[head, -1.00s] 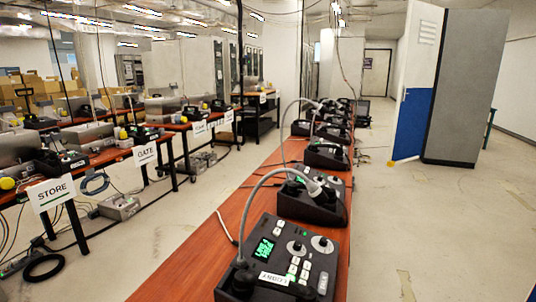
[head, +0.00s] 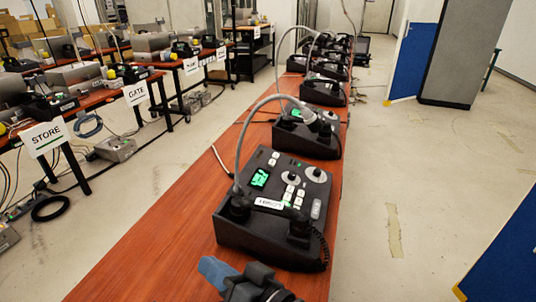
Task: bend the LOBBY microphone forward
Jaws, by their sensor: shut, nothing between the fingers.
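The nearest paging phone (head: 292,232) is a black desk unit with a lit green screen, pale buttons and a small white label (head: 269,204), too small to read surely. Its grey gooseneck microphone (head: 240,150) rises from the left front corner. It arches away over the unit, and its head (head: 308,116) hangs before the second phone. My gripper (head: 215,270), dark with a blue fingertip part, shows at the bottom edge. It is shut and empty, low in front of the nearest phone and apart from the microphone. Part of it is cut off by the frame.
More phones with goosenecks (head: 322,92) stand behind in a row on the red-brown table (head: 160,235). Other tables on the left carry devices and STORE (head: 44,138) and GATE (head: 134,92) signs. A blue panel (head: 508,260) is at the lower right. The right floor is open.

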